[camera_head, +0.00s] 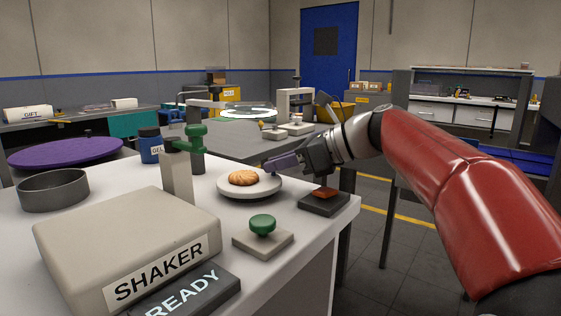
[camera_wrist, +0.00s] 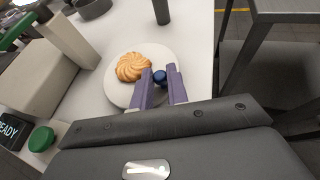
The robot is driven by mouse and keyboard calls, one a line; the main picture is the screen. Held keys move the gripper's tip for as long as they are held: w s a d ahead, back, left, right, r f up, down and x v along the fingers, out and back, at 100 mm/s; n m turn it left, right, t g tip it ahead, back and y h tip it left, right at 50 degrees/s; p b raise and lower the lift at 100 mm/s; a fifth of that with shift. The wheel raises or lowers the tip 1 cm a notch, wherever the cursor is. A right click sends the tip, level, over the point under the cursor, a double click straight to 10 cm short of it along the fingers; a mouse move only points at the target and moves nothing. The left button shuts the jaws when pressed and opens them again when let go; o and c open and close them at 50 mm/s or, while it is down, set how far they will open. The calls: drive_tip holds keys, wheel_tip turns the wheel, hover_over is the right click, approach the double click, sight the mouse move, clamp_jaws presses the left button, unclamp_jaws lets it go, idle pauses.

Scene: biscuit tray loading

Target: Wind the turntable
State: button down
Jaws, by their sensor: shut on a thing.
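The turntable is a round white disc (camera_head: 236,190) on the white bench, with a golden swirled biscuit (camera_head: 243,178) lying on it. It also shows in the wrist view (camera_wrist: 113,90). A small dark blue knob (camera_wrist: 160,76) is at the disc's edge. My gripper (camera_head: 276,165) reaches in from the right at the disc's right edge. In the wrist view its two purple fingers (camera_wrist: 160,70) stand on either side of the knob and are shut on it. In the head view the fingers largely hide the knob.
Left of the turntable stand a beige shaker box (camera_head: 100,235) and a green-topped post (camera_head: 178,175). A green button (camera_head: 262,224) is in front. A dark block with a reddish top (camera_head: 324,200) sits at the bench's right edge. A grey pan (camera_head: 53,190) is far left.

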drive_tip(key=shift+w+r+p, duration=0.1)
drive_tip(key=shift+w+p, duration=0.05)
drive_tip(key=shift+p, duration=0.3)
drive_tip(key=shift+w+a+n+g+p, duration=0.1)
drive_tip(key=shift+w+n+g+p, duration=0.15)
drive_tip(key=shift+n+g+p, duration=0.4)
drive_tip(key=shift+w+a+n+g+y+p, duration=0.2)
drive_tip(key=shift+w+n+g+p, duration=0.1)
drive_tip(key=shift+n+g, duration=0.4)
drive_tip(key=shift+w+a+n+g+y+p, duration=0.2)
drive_tip(key=shift+n+g, duration=0.25)
drive_tip(key=shift+g, duration=0.3)
drive_tip(key=shift+w+a+n+g, duration=0.25)
drive_tip(key=shift+w+n+g, duration=0.1)
drive_tip(key=shift+n+g, duration=0.45)
drive_tip(key=shift+w+a+n+g, duration=0.2)
drive_tip(key=shift+w+n+g, duration=0.1)
drive_tip(key=shift+n+g, duration=0.45)
drive_tip(key=shift+w+a+n+g+h, duration=0.15)
drive_tip(key=shift+a+n+g+h, duration=0.15)
drive_tip(key=shift+n+g, duration=0.3)
drive_tip(key=shift+w+a+n+g+h, duration=0.15)
drive_tip(key=shift+n+g+h, duration=0.2)
drive_tip(key=shift+g, duration=0.4)
drive_tip(key=shift+a+n+g, duration=0.1)
drive_tip(key=shift+n+g, duration=0.2)
drive_tip(key=c, duration=1.4)
unclamp_jaws()
drive_tip(key=shift+o, duration=0.2)
